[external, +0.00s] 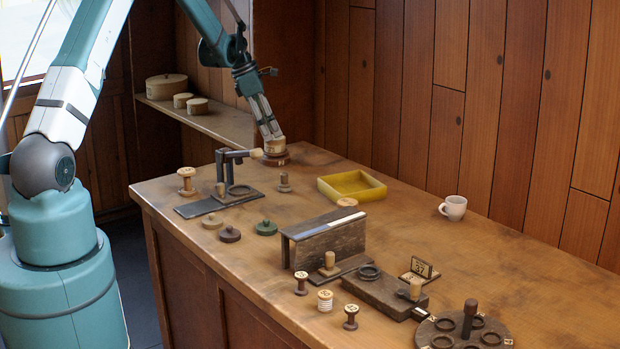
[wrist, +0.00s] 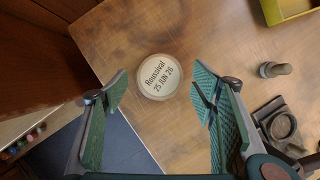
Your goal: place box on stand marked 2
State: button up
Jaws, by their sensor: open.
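A pale round box (external: 275,146) stands on a dark reddish round base (external: 276,160) at the table's far left corner. In the wrist view the open fingers (wrist: 160,88) are on either side of the lid, with a visible gap on each side. A pale mark shows on the base, but I cannot read it. I cannot tell which stand is marked 2.
A dark post fixture (external: 228,195) and a small knobbed weight (external: 284,182) stand nearby. A yellow tray (external: 352,186), a white cup (external: 453,208) and a dark upright block (external: 325,240) are farther right. Several spools and a round rack (external: 490,338) are at the front.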

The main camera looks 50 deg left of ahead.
jog(key=v, duration=0.7)
jog(key=shift+s+r, duration=0.2)
jog(key=shift+r, duration=0.15)
jog(key=shift+a, duration=0.1)
dwell(0.5)
jog(key=s+d+r+m+y, duration=0.1)
jog(key=s+d+r+m, duration=0.4)
jog(key=d, duration=0.4)
jog(key=s+d+r+m+t, duration=0.1)
jog(key=s+d+r+m, duration=0.35)
jog(key=d+r, duration=0.4)
jog(key=s+d+r+m+y, duration=0.1)
jog(key=s+d+r+m, duration=0.4)
jog(key=d, duration=0.5)
jog(key=s+d+m+t, duration=0.1)
jog(key=s+d+m, duration=0.4)
jog(key=s, duration=0.4)
jog(key=s+d+m, duration=0.4)
jog(key=s+d, duration=0.3)
jog(key=s, duration=0.2)
jog(key=s+d+f+m+t, duration=0.1)
jog(key=s+d+m, duration=0.4)
jog(key=s, duration=0.4)
jog(key=shift+d+m+t, duration=0.3)
jog(key=shift+d+m, duration=0.05)
jog(key=shift+d, duration=0.05)
